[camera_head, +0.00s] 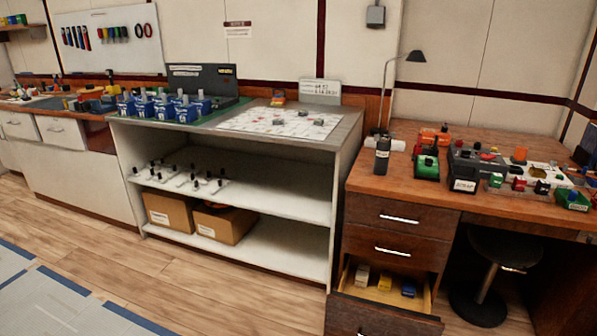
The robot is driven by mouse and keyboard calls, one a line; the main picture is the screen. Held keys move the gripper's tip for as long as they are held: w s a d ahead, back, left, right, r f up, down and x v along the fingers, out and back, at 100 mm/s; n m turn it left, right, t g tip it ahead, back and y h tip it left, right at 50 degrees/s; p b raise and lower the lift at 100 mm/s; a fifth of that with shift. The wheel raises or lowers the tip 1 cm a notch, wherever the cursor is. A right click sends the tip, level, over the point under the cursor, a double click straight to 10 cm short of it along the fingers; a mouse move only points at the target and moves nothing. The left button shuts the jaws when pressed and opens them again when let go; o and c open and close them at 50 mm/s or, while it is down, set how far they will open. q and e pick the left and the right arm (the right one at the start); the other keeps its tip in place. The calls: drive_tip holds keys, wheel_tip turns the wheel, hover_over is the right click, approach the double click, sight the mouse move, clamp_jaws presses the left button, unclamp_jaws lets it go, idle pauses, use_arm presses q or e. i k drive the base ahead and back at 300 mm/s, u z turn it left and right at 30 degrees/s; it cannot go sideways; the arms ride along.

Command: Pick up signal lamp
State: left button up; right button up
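I cannot tell for certain which thing is the signal lamp. Small red, green and black devices, such as a green block with a dark top (427,163), stand on the brown wooden desk (382,181) at the right. More small coloured pieces (520,155) lie farther right on that desk. They are too small to identify surely. Neither of my grippers shows in the head view.
A grey-topped open shelf unit (346,130) carries blue breaker-like blocks (160,108) and a white printed sheet (240,122). The desk's lower drawer (355,310) is open, with small blocks inside. A desk lamp (415,57) and stool (505,245) are nearby. The floor in front is clear.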

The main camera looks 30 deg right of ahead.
sight(382, 151)
drive_tip(key=u, duration=0.45)
drive_tip(key=i, duration=1.05)
drive_tip(key=z, duration=0.45)
drive_tip(key=i, duration=1.4)
drive_tip(key=z, duration=1.05)
